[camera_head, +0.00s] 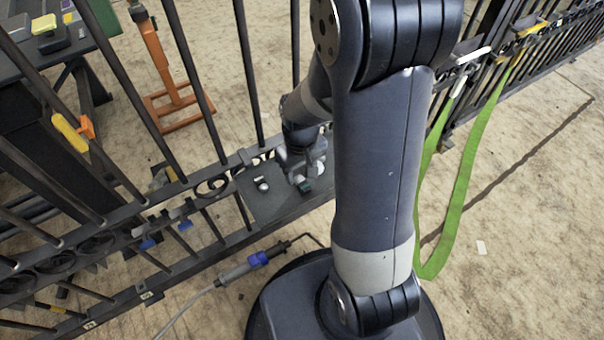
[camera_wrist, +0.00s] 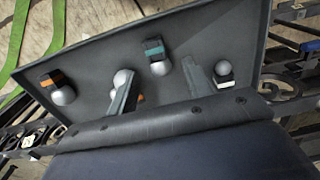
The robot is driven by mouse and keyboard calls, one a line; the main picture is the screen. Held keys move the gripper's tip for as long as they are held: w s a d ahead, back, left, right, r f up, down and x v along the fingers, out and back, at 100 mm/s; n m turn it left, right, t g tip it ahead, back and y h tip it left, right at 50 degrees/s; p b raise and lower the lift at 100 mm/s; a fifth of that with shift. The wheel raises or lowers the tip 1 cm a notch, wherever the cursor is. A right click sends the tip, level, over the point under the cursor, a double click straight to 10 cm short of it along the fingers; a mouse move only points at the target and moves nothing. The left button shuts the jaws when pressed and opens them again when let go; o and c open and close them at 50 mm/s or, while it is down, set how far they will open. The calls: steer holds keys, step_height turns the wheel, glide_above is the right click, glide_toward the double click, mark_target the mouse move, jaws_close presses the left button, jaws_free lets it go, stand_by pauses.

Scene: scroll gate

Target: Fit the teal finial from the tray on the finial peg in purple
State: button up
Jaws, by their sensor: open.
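The teal-banded finial (camera_wrist: 156,56) with a white ball lies on the grey tray (camera_wrist: 100,55) in the wrist view. In the head view it shows as a teal spot (camera_head: 305,187) under my gripper (camera_head: 304,168). My gripper is open; in the wrist view its two fingers (camera_wrist: 160,72) point at the tray, with the teal finial between and slightly beyond their tips. No contact is visible. I cannot make out a purple finial peg in either view.
Another white ball (camera_wrist: 122,78) is partly hidden by the left finger. Iron gate bars (camera_head: 245,70) stand behind the tray. A green strap (camera_head: 468,175) hangs at right.

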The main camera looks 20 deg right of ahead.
mark_target(302, 182)
step_height(302, 182, up, 6)
steer(key=p, duration=0.1)
steer(key=shift+r, duration=0.15)
steer(key=shift+a, duration=0.1)
steer(key=f+b, duration=0.2)
steer(key=f, duration=0.3)
steer(key=f+b, duration=0.2)
steer(key=f, duration=0.4)
steer(key=shift+d, duration=0.2)
stand_by(1.1)
steer(key=shift+f, duration=0.25)
steer(key=shift+r, duration=0.3)
stand_by(0.8)
